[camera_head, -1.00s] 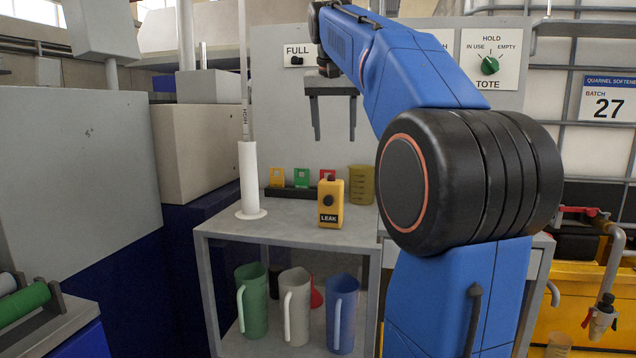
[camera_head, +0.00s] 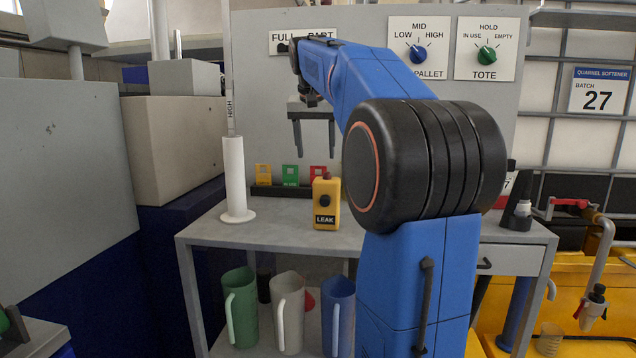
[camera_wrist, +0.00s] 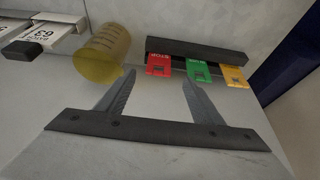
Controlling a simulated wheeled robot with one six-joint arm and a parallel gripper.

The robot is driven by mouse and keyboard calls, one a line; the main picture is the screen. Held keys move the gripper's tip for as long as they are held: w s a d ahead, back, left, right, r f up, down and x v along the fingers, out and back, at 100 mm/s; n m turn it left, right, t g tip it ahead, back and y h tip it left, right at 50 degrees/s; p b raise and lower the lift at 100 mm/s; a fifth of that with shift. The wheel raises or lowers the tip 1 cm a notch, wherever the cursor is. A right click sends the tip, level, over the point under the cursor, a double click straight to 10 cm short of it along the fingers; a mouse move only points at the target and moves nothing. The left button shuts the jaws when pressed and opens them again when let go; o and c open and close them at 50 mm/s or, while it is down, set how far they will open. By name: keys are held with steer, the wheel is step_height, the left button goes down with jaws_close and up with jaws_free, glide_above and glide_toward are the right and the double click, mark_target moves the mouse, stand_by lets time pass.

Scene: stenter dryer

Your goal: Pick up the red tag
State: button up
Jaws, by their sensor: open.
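The red tag (camera_head: 318,172) stands in a dark holder (camera_head: 277,190) at the back of the grey bench, right of a green tag (camera_head: 290,174) and a yellow tag (camera_head: 263,173). The yellow LEAK box partly hides it in the head view. In the wrist view the red tag (camera_wrist: 159,64) is marked STOP and sits at the left of the row. My gripper (camera_head: 315,155) hangs above the bench in the head view, fingers down and apart. In the wrist view my gripper (camera_wrist: 160,100) is open and empty, with the tags beyond its fingers.
The LEAK box (camera_head: 326,202) stands in front of the red tag. A translucent yellow beaker (camera_wrist: 103,48) is beside the holder in the wrist view. Jugs (camera_head: 288,310) fill the shelf below.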

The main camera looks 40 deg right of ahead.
mark_target(318, 168)
steer(key=shift+d+x, duration=0.15)
steer(key=shift+x, duration=1.7)
steer(key=shift+d+x, duration=0.2)
steer(key=shift+x, duration=1.65)
steer(key=shift+w+r, duration=0.1)
steer(key=shift+r, duration=0.05)
steer(key=c, duration=1.1)
